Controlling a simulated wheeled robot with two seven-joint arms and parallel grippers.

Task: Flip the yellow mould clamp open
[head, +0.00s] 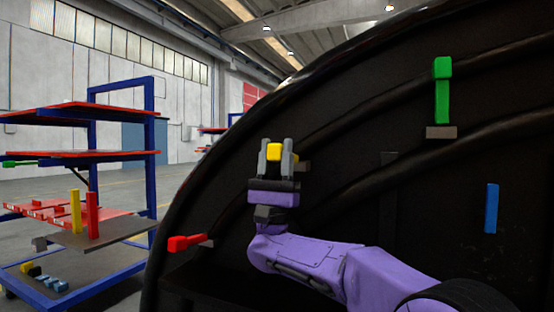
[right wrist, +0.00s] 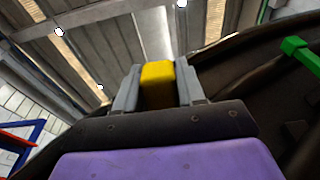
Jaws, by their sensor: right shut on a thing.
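The yellow mould clamp (head: 275,152) is on the large black mould at the middle of the head view. Only its yellow end shows between my fingers; the rest is hidden. My right gripper (head: 276,158) is upright and shut on that yellow end, one grey finger on each side. In the right wrist view the yellow clamp (right wrist: 157,85) sits between the grey fingers of my right gripper (right wrist: 158,90). My left gripper is not in view.
The black mould (head: 340,140) fills the right side. It carries a green clamp (head: 442,90), a blue clamp (head: 491,208) and a red clamp (head: 187,242). A blue-framed rack (head: 94,185) with red shelves stands at left, with upright yellow (head: 75,211) and red (head: 92,214) bars.

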